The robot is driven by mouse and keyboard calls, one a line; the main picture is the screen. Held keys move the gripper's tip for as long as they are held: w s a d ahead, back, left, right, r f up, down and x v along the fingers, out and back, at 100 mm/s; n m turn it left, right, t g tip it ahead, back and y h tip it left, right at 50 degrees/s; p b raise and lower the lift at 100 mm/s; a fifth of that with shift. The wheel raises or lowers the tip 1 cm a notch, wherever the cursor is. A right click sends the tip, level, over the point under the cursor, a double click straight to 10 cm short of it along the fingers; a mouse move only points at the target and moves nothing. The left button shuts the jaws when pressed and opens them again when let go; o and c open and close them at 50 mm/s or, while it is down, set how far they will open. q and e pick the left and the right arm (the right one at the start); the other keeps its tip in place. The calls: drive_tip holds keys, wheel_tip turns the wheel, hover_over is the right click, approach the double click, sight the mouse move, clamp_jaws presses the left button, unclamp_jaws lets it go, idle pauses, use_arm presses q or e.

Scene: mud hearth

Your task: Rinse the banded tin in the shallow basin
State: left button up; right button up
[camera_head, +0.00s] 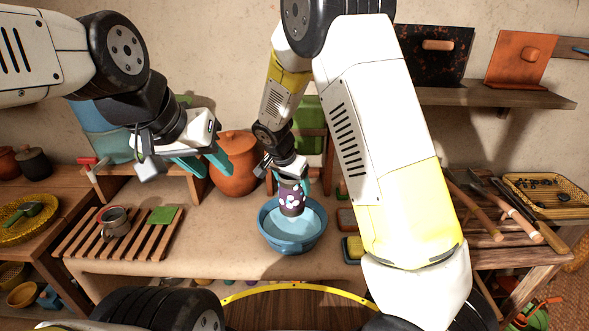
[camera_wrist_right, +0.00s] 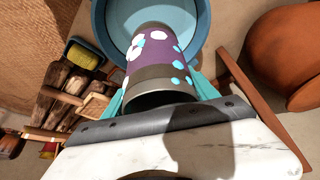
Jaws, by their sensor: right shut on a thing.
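The banded tin (camera_head: 291,198) has a dark purple band with pale flower spots and grey metal ends. My right gripper (camera_head: 290,183) is shut on it; in the right wrist view the teal fingers sit on both sides of the tin (camera_wrist_right: 155,60). The tin's lower end is over or inside the shallow blue basin (camera_head: 281,243), which holds light blue water and also shows in the right wrist view (camera_wrist_right: 98,28). I cannot tell whether the tin touches the water. My left gripper (camera_head: 208,165) is open and empty, left of the basin, in front of an orange pot.
The orange lidded pot (camera_head: 234,178) stands behind and left of the basin. A slatted rack (camera_head: 84,240) at left bears a mug (camera_head: 115,222) and a green cloth (camera_head: 164,215). A yellow sponge (camera_head: 354,246) lies right of the basin. A blue tap container (camera_head: 103,135) stands at back left.

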wheel_tip(320, 180, down, 11)
drive_tip(key=shift+r, duration=0.2)
idle(0.6)
idle(0.5)
drive_tip(key=shift+r, duration=5.85)
